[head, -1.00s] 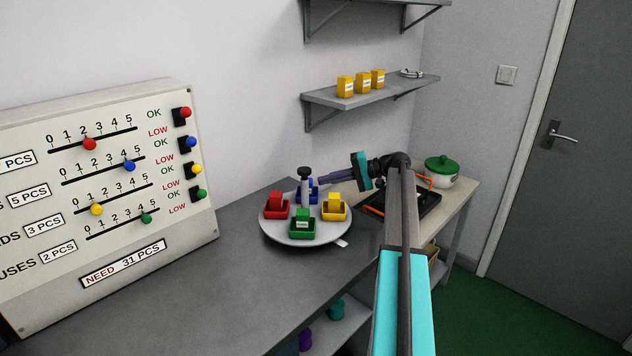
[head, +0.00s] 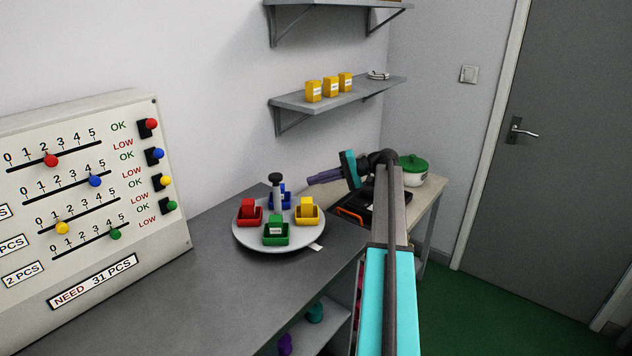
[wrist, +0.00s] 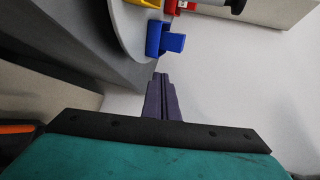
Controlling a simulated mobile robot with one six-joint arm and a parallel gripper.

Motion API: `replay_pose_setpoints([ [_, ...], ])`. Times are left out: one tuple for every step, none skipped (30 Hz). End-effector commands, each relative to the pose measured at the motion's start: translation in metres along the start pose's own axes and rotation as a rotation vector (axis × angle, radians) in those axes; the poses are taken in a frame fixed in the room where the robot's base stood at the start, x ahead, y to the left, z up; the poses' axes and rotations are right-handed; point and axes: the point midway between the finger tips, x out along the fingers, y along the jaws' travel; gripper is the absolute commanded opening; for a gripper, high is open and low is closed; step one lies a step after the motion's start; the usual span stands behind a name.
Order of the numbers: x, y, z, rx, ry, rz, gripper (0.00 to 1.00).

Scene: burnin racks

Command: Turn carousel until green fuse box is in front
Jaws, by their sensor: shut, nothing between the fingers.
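The round grey carousel (head: 246,240) stands on the dark counter with a central post and black knob (head: 276,178). The green fuse box (head: 275,236) is at its near side, close to a white tag (head: 316,247) at the counter's edge. The red box (head: 249,214) is at left, the yellow box (head: 307,213) at right and the blue box (head: 286,199) behind the post. My gripper (head: 311,180) is shut and empty, behind and to the right of the carousel, apart from it. In the wrist view its shut fingers (wrist: 160,82) point toward the blue box (wrist: 165,40).
A panel with sliders (head: 90,200) stands at left. A wall shelf (head: 340,98) with yellow containers hangs above. A green-lidded pot (head: 413,170) and a dark tray (head: 385,215) are at right. The counter in front of the carousel is clear.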

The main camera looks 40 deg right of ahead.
Motion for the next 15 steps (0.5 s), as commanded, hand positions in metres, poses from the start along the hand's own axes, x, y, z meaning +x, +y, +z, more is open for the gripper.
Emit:
replay_pose_setpoints([
  [-0.002, -0.001, 0.002, -0.012, 0.006, 0.007, 0.00],
  [-0.004, -0.001, 0.004, -0.024, 0.011, 0.013, 0.00],
  [-0.006, -0.002, 0.006, -0.042, 0.019, 0.023, 0.00],
  [-0.009, -0.002, 0.008, -0.060, 0.025, 0.033, 0.00],
  [-0.011, -0.002, 0.010, -0.079, 0.033, 0.045, 0.00],
  [-0.015, -0.002, 0.014, -0.110, 0.043, 0.062, 0.00],
  [-0.018, -0.002, 0.017, -0.136, 0.052, 0.078, 0.00],
  [-0.022, -0.002, 0.019, -0.165, 0.062, 0.095, 0.00],
  [-0.027, -0.001, 0.024, -0.206, 0.074, 0.121, 0.00],
  [-0.031, -0.001, 0.028, -0.240, 0.083, 0.141, 0.00],
  [-0.036, -0.001, 0.031, -0.276, 0.093, 0.165, 0.00],
  [-0.043, 0.000, 0.036, -0.326, 0.105, 0.197, 0.00],
  [-0.048, 0.000, 0.040, -0.363, 0.113, 0.222, 0.00],
  [-0.053, 0.001, 0.043, -0.401, 0.120, 0.249, 0.00],
  [-0.060, 0.002, 0.048, -0.452, 0.128, 0.284, 0.00],
])
